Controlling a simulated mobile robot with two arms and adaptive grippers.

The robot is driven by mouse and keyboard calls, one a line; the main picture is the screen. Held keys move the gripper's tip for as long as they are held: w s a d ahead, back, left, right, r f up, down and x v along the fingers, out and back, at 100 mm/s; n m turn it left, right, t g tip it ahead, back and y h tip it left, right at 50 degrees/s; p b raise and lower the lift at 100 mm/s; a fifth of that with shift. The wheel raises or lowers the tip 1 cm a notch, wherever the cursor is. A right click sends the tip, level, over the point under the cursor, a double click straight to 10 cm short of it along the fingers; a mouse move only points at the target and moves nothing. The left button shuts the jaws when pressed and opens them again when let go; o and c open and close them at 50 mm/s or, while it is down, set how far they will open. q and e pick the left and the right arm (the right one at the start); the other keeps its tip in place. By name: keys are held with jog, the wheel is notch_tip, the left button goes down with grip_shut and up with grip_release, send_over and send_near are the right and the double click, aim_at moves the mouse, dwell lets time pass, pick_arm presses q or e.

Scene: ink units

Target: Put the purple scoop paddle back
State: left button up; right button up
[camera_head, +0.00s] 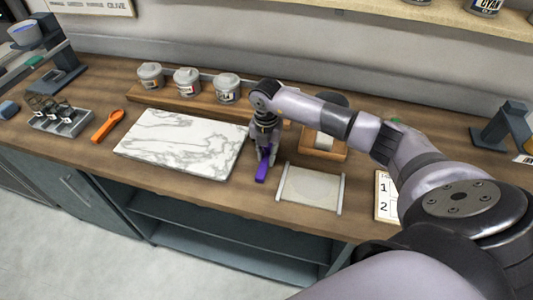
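The purple scoop paddle (262,173) is on or just above the wooden counter, between the marble slab (180,143) and a pale framed plate (310,188). My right gripper (267,155) points down at it, with its fingers around the paddle's upper part. I cannot tell whether the fingers are closed on it, or whether the paddle touches the counter. My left gripper is not in view. An orange paddle (107,126) lies left of the slab. Left of that stands a grey rack (62,126) with several dark pieces in it.
Three lidded jars (187,82) stand on a wooden riser behind the slab. My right arm partly covers a wooden holder (323,148). A numbered card (384,194) lies at the right. Dark stands are at the far left (64,75) and far right (503,124).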

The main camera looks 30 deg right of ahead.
aim_at(266, 157)
jog(key=o, duration=0.4)
jog(key=shift+r, duration=0.1)
notch_tip(266, 157, up, 12)
jog(key=b, duration=0.3)
jog(key=shift+b, duration=0.3)
dwell(0.4)
